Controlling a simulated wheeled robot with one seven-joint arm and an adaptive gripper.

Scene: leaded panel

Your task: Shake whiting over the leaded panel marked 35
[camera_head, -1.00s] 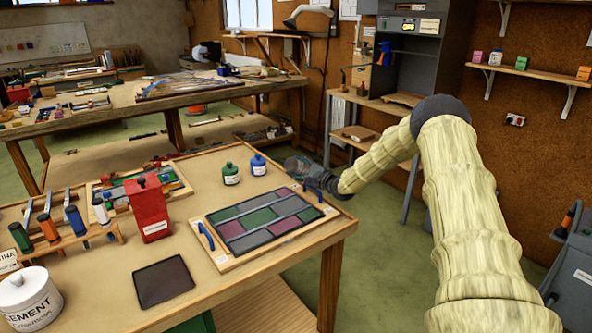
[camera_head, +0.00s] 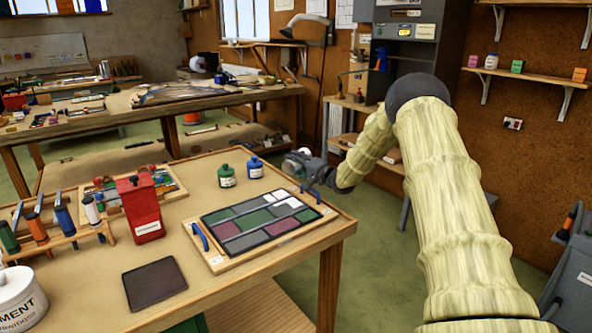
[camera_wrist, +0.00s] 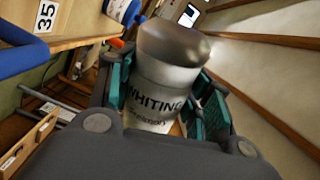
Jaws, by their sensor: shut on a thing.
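The leaded panel (camera_head: 262,224) lies flat on a wooden board with blue handles on the near bench. Its panes are green, pink and grey, with pale white ones at the upper right. The 35 tag (camera_wrist: 46,16) shows on the board's edge in the wrist view, beside a blue handle. My gripper (camera_head: 298,163) is at the panel's far right corner, above the bench edge. In the wrist view its teal-padded fingers (camera_wrist: 163,100) are shut around the whiting shaker (camera_wrist: 160,76), a pale container with a grey-brown top. The shaker looks tilted.
Green (camera_head: 226,175) and blue bottles (camera_head: 256,167) stand behind the panel, close to my gripper. A red box (camera_head: 141,208), a dark mat (camera_head: 154,283), a tool rack (camera_head: 62,236) and a cement tub (camera_head: 20,300) are to the left. Floor is open right of the bench.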

